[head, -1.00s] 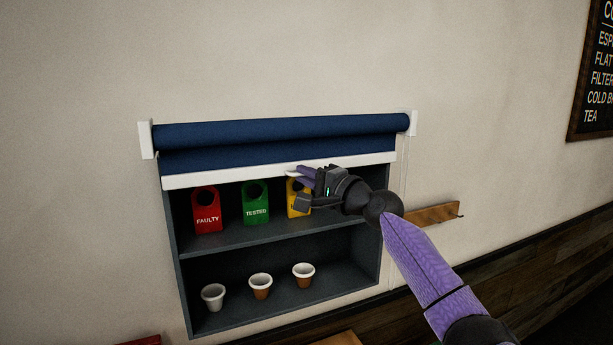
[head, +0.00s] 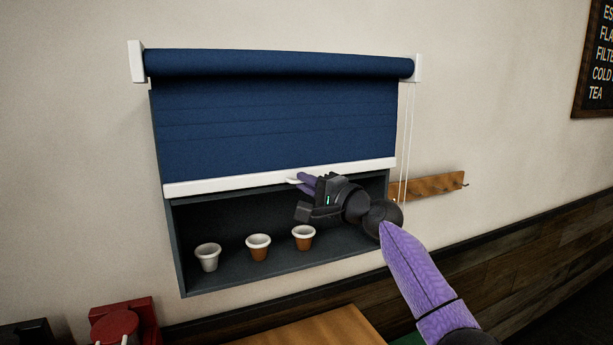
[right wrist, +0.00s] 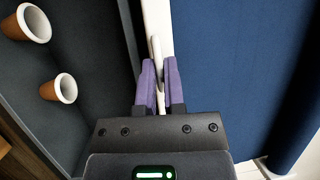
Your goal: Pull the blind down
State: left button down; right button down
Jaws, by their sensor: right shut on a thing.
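The blue blind (head: 275,125) hangs from its roller over the upper part of a dark wall shelf unit. Its white bottom bar (head: 235,181) sits a little above the lower shelf. My right gripper (head: 297,181) is shut on the white pull tab at the middle of the bar. In the right wrist view the two purple fingers (right wrist: 160,84) close on both sides of the white tab (right wrist: 156,62), with the blue fabric (right wrist: 235,75) beside them. My left gripper is not in view.
A wooden hook rail (head: 430,188) is on the wall at right, near the blind's cord (head: 405,135). A red object (head: 122,322) and a wooden surface (head: 315,330) are below.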

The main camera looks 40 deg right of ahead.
notch_tip(320, 180, down, 25)
jog(key=b, duration=1.8)
jog(key=shift+r, duration=0.15)
jog(key=shift+a, duration=0.1)
jog(key=c, duration=0.7)
grip_release()
jog(key=shift+c, duration=0.2)
jog(key=shift+s, duration=0.1)
jog(key=s, duration=0.6)
jog(key=s+d+f, duration=0.1)
jog(key=s, duration=0.2)
jog(key=shift+s, duration=0.35)
